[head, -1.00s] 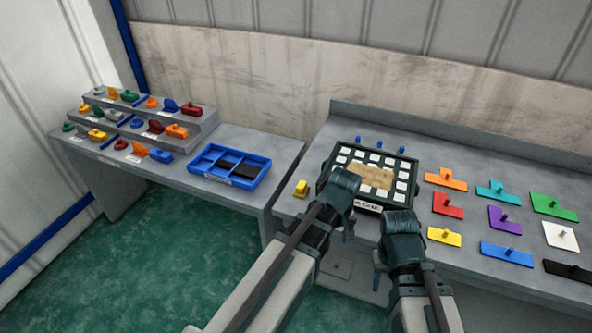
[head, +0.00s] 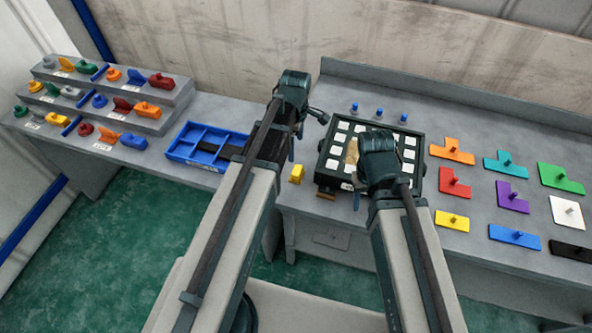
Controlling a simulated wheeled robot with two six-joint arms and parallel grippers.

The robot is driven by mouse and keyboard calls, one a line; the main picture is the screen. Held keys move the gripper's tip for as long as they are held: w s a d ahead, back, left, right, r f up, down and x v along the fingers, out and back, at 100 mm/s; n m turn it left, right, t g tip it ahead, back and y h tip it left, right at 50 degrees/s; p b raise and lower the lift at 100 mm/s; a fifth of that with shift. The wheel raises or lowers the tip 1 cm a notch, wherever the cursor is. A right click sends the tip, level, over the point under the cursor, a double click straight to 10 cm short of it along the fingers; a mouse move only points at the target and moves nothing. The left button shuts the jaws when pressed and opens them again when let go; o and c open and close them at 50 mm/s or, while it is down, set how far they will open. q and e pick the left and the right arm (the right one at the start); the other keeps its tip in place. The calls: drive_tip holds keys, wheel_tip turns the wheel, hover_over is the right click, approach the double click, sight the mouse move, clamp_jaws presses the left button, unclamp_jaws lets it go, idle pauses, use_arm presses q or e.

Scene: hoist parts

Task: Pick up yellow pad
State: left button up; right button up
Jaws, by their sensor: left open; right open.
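The yellow pad (head: 452,221) is a flat rectangular plate with a small upright peg, lying on the grey bench at the front of the coloured pads. My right gripper (head: 360,195) is to its left, over the front of the dark framed tray, apart from the pad. It is open, its fingers partly hidden by its own wrist. My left gripper (head: 306,130) is further left, above the back left of the bench, open and far from the pad. No gripper touches the pad.
The dark tray (head: 421,177) with white squares stands left of the pads. A small yellow block (head: 297,173) sits beside it. Red (head: 456,184), purple (head: 513,198) and blue (head: 515,238) pads lie near the yellow pad. A blue bin (head: 182,155) stands on the left table.

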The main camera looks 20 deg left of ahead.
sight(298, 170)
use_arm(q)
wheel_tip(298, 170, down, 9)
drive_tip(key=b, duration=0.8)
drive_tip(key=shift+r, duration=0.15)
drive_tip(key=f+b, duration=0.1)
drive_tip(key=b, duration=0.1)
drive_tip(key=f+b, duration=0.1)
drive_tip(key=f, duration=0.1)
drive_tip(key=d+f+b, duration=0.1)
drive_tip(key=f+b, duration=0.1)
drive_tip(key=shift+s+f+b, duration=0.1)
drive_tip(key=shift+s+b, duration=0.05)
drive_tip(key=shift+b, duration=0.15)
drive_tip(key=shift+c, duration=0.2)
drive_tip(key=c, duration=1.2)
drive_tip(key=shift+a+r, duration=0.1)
drive_tip(key=shift+r, duration=0.15)
